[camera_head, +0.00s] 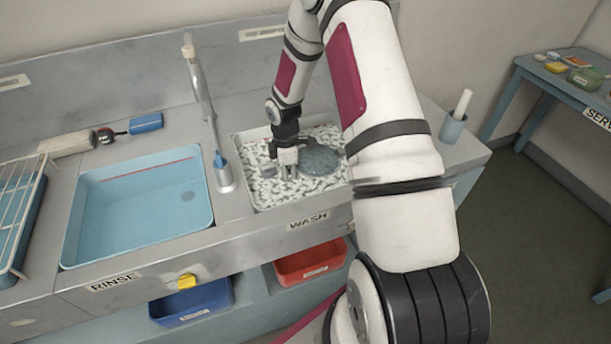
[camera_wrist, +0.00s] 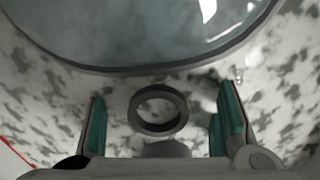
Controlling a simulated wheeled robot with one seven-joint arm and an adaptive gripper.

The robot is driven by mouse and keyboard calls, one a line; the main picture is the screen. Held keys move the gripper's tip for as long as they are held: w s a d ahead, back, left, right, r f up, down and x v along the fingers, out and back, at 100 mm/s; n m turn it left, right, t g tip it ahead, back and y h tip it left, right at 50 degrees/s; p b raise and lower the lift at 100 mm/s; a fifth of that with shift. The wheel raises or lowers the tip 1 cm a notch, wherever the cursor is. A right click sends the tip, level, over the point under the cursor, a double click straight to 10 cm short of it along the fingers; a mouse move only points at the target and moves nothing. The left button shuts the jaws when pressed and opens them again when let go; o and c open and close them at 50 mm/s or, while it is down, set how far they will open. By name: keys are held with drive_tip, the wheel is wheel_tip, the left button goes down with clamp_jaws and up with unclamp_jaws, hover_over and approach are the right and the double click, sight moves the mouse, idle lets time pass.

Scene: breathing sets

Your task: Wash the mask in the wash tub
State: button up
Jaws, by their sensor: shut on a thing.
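The wash tub (camera_head: 241,163) is set in the counter above the WASH label (camera_head: 307,219). It is full of mottled white and grey suds. The mask (camera_head: 320,160) is a rounded, blue-grey translucent piece in the suds, beside my gripper (camera_head: 285,170). My gripper is low in the tub and shut on the mask. In the wrist view, the mask's clear lens (camera_wrist: 150,35) fills the top, and a dark ring (camera_wrist: 158,109) sits between the green-padded fingers of my gripper. The exact contact is hard to see. My arm hides the tub's right side in the head view.
A tap (camera_head: 205,110) stands between the wash tub and the blue rinse basin (camera_head: 140,250). A drying rack (camera_head: 20,210) is at far left. A blue cup with a white stick (camera_head: 453,126) stands to the right. Blue (camera_head: 192,302) and red (camera_head: 309,264) bins sit below.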

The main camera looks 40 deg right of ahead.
wheel_tip(320, 180, up, 15)
drive_tip(key=p, duration=0.4)
drive_tip(key=shift+p, duration=0.3)
idle(0.6)
